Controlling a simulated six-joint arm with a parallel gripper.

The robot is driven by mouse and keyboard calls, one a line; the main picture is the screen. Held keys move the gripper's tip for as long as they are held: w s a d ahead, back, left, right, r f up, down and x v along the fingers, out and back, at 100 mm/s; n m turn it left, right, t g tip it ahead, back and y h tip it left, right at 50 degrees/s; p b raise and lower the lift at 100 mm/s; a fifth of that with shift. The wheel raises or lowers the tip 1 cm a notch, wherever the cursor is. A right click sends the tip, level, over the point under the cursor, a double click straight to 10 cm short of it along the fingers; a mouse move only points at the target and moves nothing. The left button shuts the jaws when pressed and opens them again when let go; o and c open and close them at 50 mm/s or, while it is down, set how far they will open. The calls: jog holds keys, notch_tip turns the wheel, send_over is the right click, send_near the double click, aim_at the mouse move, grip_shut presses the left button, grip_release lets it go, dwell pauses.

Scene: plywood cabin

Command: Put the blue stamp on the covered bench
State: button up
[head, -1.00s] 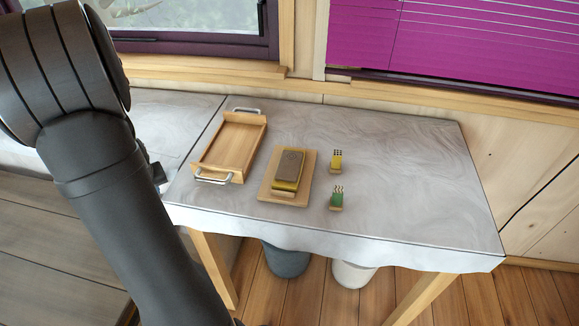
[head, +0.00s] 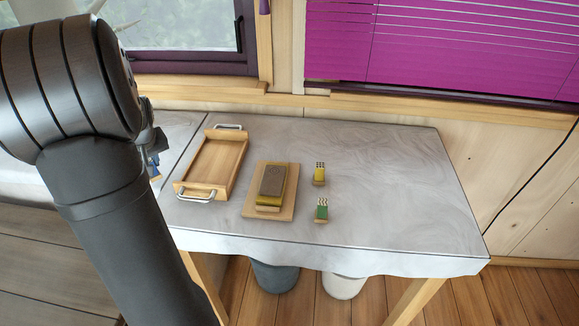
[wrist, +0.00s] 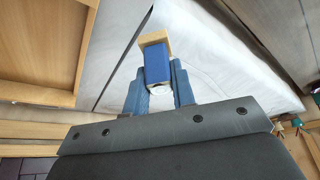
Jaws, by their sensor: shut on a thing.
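The blue stamp (wrist: 156,62) is a blue block with a wooden piece at its far end. My gripper (wrist: 158,80) is shut on it in the wrist view, one blue finger on each side. In the head view my gripper (head: 154,152) is mostly hidden behind my arm, left of the wooden tray. A bench covered with a grey-white marbled cloth (head: 390,185) fills the middle of the head view; a similar covered surface (head: 180,125) adjoins it at left. The cloth (wrist: 215,75) also shows beyond the stamp; I cannot tell whether the stamp touches it.
On the bench are a wooden tray (head: 238,152) with metal handles, a wooden board (head: 286,206) bearing a brown-topped yellow block (head: 272,184), a yellow stamp (head: 319,174) and a green stamp (head: 321,209). The bench's right side is clear. Two buckets stand underneath.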

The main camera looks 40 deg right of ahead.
jog(key=d, duration=0.4)
jog(key=s+d+r+m, duration=0.1)
jog(key=d, duration=0.2)
jog(key=s+d+m+h, duration=0.1)
jog(key=d, duration=0.3)
jog(key=shift+d+r, duration=0.3)
jog(key=shift+d, duration=0.05)
jog(key=s+d+r+m+h, duration=0.1)
jog(key=s+d+r+m, duration=0.15)
jog(key=s+d, duration=0.6)
jog(key=s+d+r+m+g+h, duration=0.1)
jog(key=s+d+r+m, duration=0.15)
jog(key=s+d, duration=0.6)
jog(key=s+d+r+m, duration=0.1)
jog(key=s+d+m, duration=0.25)
jog(key=d, duration=0.95)
jog(key=shift+n, duration=0.45)
jog(key=shift+w+a+f, duration=0.45)
jog(key=shift+w+f, duration=1.25)
jog(key=shift+f, duration=0.1)
jog(key=shift+w+a+f, duration=0.4)
jog(key=shift+w+f, duration=1.3)
jog(key=shift+f, duration=0.1)
jog(key=shift+w+a+f, duration=0.45)
jog(key=shift+w+f, duration=1.25)
jog(key=shift+f, duration=0.1)
jog(key=shift+f, duration=0.2)
jog(key=o, duration=0.8)
